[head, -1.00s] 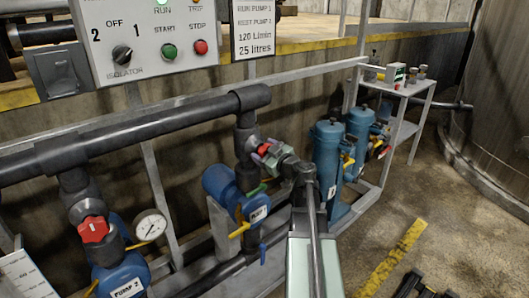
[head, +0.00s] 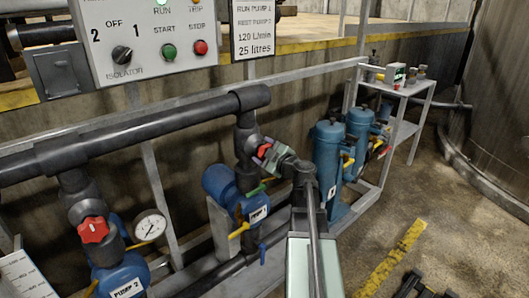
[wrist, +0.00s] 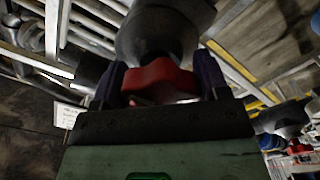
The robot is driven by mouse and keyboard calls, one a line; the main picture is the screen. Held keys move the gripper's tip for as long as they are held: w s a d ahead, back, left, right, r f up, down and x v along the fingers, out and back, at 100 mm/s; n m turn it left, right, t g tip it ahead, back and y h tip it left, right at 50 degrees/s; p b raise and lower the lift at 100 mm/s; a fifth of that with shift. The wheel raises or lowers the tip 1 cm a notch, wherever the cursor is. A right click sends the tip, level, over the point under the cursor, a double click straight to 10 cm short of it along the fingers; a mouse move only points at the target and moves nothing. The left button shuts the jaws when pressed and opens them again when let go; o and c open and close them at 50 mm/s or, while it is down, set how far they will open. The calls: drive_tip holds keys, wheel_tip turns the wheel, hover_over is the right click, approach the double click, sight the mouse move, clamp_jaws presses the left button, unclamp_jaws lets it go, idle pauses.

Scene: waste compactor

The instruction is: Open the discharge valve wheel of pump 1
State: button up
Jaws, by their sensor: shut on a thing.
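The red valve wheel of pump 1 (wrist: 160,80) sits on the dark pipe fitting above the blue pump 1 (head: 222,188). My gripper (head: 266,150) is at that wheel and mostly covers it in the head view. In the wrist view the two purple fingers of my gripper (wrist: 160,84) stand on either side of the red wheel, shut on it. The label of pump 1 (head: 258,214) shows just below. The wheel's exact turn angle is hard to tell behind my gripper.
A second red wheel (head: 93,230) is on pump 2 (head: 122,276) at the left, beside a pressure gauge (head: 150,225). Blue filter housings (head: 327,152) stand close on the right. A control panel (head: 150,40) hangs above the long dark pipe (head: 150,125). The floor at right is mostly clear.

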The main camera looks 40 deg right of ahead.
drive_tip(key=o, duration=0.9)
drive_tip(key=s, duration=1.1)
